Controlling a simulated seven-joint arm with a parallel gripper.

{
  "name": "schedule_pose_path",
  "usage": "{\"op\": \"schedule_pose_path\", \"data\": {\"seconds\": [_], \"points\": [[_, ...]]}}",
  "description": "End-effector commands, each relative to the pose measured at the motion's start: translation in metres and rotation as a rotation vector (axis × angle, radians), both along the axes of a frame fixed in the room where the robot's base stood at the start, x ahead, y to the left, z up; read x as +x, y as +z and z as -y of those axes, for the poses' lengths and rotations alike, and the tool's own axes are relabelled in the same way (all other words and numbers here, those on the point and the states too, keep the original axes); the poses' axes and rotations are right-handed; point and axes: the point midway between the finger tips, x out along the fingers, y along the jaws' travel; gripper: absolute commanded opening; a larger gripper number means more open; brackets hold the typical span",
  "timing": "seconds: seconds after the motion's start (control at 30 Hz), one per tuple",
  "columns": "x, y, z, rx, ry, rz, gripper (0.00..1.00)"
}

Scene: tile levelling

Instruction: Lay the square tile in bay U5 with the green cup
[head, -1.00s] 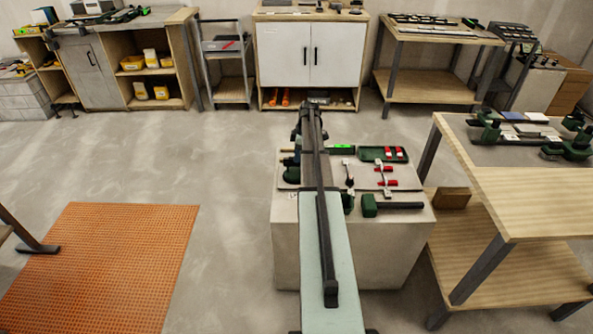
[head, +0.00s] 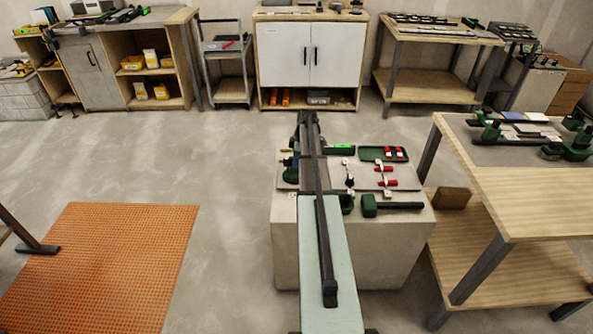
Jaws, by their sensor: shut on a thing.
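My arm runs up the middle of the picture, over a grey block. I cannot make out my gripper or its fingertips, nor anything held in it. Dark green items (head: 290,172) stand at the block's left edge, partly behind my arm. A short green piece (head: 347,204) sits at the block's front, beside a green-headed tool with a dark handle (head: 392,206). On the right table, several green-and-black cup-like tools (head: 568,150) stand near flat pale and dark pieces (head: 535,117). I cannot tell which piece is the square tile. No U5 marking is readable.
The grey block (head: 370,250) also carries red-and-white tools (head: 388,183) and a green case (head: 383,154). The wooden table (head: 535,190) stands to its right. An orange mat (head: 100,265) lies at left. Cabinets and racks line the back wall; floor between is clear.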

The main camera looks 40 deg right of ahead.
Motion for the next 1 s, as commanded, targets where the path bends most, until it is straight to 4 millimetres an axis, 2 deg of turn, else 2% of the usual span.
{"op": "schedule_pose_path", "data": {"seconds": [0.1,0.57,1.0], "points": [[0.0,0.0,0.0,0.0,0.0,0.0,0.0],[0.0,0.002,0.0,-0.001,0.0,0.001,0.0],[0.0,0.031,0.0,-0.001,0.0,0.001,0.0]]}}
